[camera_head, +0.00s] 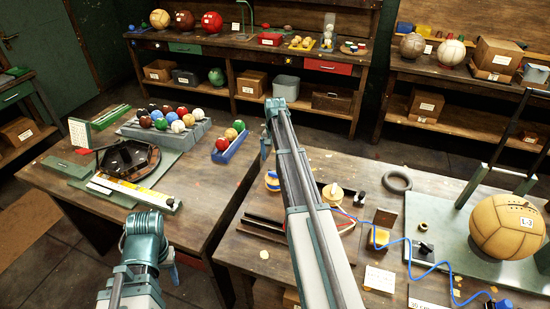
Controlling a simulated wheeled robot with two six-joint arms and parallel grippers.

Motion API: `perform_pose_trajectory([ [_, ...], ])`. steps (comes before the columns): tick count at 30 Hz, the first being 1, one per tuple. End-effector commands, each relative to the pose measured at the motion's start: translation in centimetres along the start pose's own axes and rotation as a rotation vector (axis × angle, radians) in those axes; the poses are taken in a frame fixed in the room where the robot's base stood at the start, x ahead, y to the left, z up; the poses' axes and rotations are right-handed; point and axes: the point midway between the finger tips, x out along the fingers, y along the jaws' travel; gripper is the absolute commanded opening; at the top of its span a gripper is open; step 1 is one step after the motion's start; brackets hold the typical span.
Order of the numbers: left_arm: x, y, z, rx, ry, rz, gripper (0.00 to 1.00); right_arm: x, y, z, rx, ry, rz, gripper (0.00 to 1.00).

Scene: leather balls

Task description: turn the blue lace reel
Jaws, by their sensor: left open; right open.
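A blue lace (405,243) runs in loose curves over the right bench, from near a pale wooden reel (333,196) down to the lower right. A small blue piece (503,304) at the bottom right edge is cut off; I cannot tell whether it is the blue lace reel. My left gripper (172,266) hangs beside the left bench's front edge, mostly hidden by its wrist. My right gripper (265,146) is beyond the right bench, largely hidden behind its arm. Both are open, with nothing seen in them, and apart from the lace.
The right bench also bears a tan ball (507,228) on a green stand, a dark ring (397,180) and a yellow-topped reel (272,181). My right arm crosses above this bench. The left bench (215,185) holds a rack of coloured balls (165,130). Shelves stand behind.

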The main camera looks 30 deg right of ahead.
Motion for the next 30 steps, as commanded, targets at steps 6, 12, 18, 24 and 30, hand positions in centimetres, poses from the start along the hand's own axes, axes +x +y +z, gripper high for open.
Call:
perform_pose_trajectory([
  [6, -4.1, -0.4, 0.2, -0.006, 0.000, 0.001, 0.50, -4.2, 0.0, 0.0, 0.000, 0.000, 0.000, 1.00],
  [12, -6.1, -0.6, 0.4, -0.012, 0.000, 0.002, 0.50, -6.2, 0.0, 0.0, 0.000, 0.000, 0.000, 1.00],
  [18, -6.4, -0.6, 0.4, -0.013, 0.000, 0.003, 0.50, -6.4, 0.0, 0.0, 0.000, 0.000, 0.000, 1.00],
  [24, -6.3, -0.6, 0.4, -0.013, 0.000, 0.003, 0.50, -6.3, 0.0, 0.0, 0.000, 0.000, 0.000, 1.00],
  [30, -6.3, -0.6, 0.4, -0.013, 0.000, 0.002, 0.50, -6.3, 0.0, 0.0, 0.000, 0.000, 0.000, 1.00],
])
